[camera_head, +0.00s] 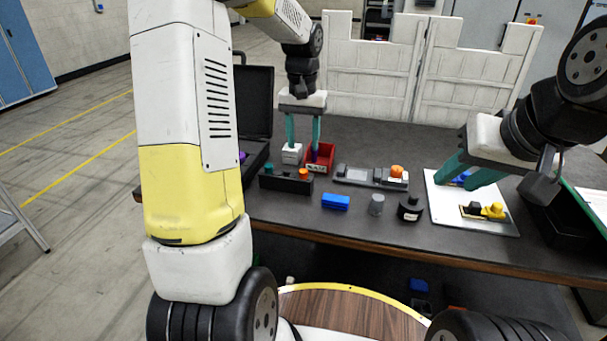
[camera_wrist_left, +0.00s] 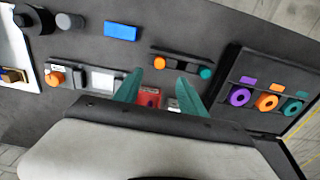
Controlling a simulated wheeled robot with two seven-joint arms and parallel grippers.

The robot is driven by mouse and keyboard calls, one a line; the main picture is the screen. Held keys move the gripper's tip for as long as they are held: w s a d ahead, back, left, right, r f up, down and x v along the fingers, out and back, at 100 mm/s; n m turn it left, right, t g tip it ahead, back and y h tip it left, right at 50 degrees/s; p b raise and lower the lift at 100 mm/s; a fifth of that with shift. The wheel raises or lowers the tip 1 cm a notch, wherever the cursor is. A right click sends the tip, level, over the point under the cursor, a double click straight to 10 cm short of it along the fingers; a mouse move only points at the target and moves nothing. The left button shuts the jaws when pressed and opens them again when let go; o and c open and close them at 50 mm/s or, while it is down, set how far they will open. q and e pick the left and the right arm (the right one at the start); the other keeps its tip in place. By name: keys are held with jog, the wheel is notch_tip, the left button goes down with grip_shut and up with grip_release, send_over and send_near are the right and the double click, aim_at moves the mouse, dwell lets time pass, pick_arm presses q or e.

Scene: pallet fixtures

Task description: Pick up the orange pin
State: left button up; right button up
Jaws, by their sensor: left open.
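An orange round-topped pin (camera_head: 304,173) stands at the right end of a black block (camera_head: 285,184), with a teal one at its left end. The orange pin also shows in the left wrist view (camera_wrist_left: 159,63), just beyond the fingertips. Another orange knob (camera_head: 397,171) sits on a grey fixture to the right. My left gripper (camera_head: 303,145) is open, pointing down above the white box and red bin, behind the black block. Nothing shows held between its teal fingers. My right gripper (camera_head: 467,178) is open over the white board at the right.
A red bin (camera_head: 320,158) and a small white box (camera_head: 291,154) stand behind the block. A blue block (camera_head: 335,202) and grey cylinder (camera_head: 376,205) lie in front. An open black case (camera_wrist_left: 232,92) holds purple, orange and teal rings. A white board (camera_head: 437,205) lies right.

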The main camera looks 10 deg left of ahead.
aim_at(303, 171)
pick_arm(q)
jog(key=shift+a+f, duration=0.25)
jog(key=shift+f, duration=0.55)
jog(key=f, duration=0.7)
jog(key=shift+d, duration=0.25)
jog(key=shift+c, duration=0.2)
grip_shut()
